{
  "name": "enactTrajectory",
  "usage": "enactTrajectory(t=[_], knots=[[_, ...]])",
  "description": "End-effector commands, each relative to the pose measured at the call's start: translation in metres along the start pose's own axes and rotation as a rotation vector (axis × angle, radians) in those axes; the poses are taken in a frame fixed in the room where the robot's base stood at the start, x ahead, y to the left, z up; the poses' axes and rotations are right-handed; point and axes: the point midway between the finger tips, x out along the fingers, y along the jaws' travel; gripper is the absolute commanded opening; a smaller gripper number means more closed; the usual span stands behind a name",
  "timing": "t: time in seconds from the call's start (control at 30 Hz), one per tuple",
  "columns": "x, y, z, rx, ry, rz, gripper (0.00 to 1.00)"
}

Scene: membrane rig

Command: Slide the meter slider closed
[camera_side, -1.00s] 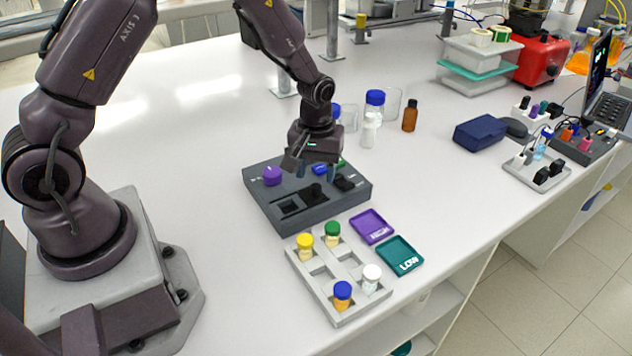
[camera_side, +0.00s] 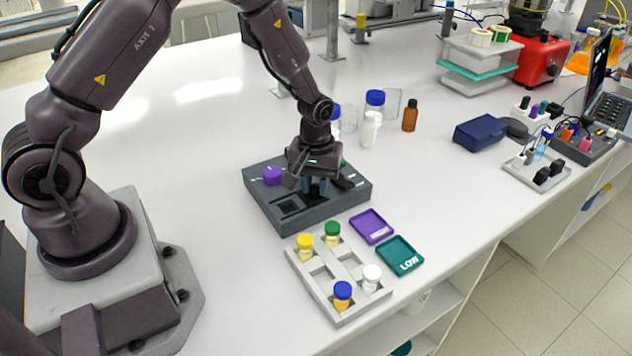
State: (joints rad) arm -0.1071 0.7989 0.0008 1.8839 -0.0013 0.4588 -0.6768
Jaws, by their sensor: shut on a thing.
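The dark grey meter box (camera_side: 270,213) sits on the white table near the middle of the view. It has a purple knob (camera_side: 272,175) at its upper left and a dark square recess (camera_side: 290,206) near its front. My gripper (camera_side: 317,188) is low over the middle of the box, pointing down, with its fingers shut on the black slider knob. The gripper mostly hides that knob and the blue and green parts behind it. A black switch-like part (camera_side: 352,183) shows to the right of the fingers.
A grey rack (camera_side: 325,288) with several capped vials stands in front of the box. A purple tray (camera_side: 371,226) and a teal tray (camera_side: 400,256) lie to its right. Bottles (camera_side: 370,130) stand behind the gripper. The table left of the box is clear.

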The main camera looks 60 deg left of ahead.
Motion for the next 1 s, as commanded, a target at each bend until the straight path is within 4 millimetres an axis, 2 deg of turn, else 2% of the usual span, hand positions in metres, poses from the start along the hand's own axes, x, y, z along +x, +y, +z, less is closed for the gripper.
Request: enactTrajectory(t=[0.37, 0.73, 0.77, 0.83, 0.87, 1.0], knots=[[0.000, -0.038, 0.038, 0.001, -0.002, -0.001, 0.00], [0.000, -0.043, 0.043, 0.000, -0.006, -0.005, 0.00], [0.000, -0.043, 0.043, 0.000, -0.006, -0.005, 0.31], [0.000, -0.043, 0.043, 0.000, -0.006, -0.005, 0.47], [0.000, -0.043, 0.043, 0.000, -0.006, -0.005, 0.51], [0.000, -0.042, 0.042, 0.000, -0.003, -0.003, 0.51]])
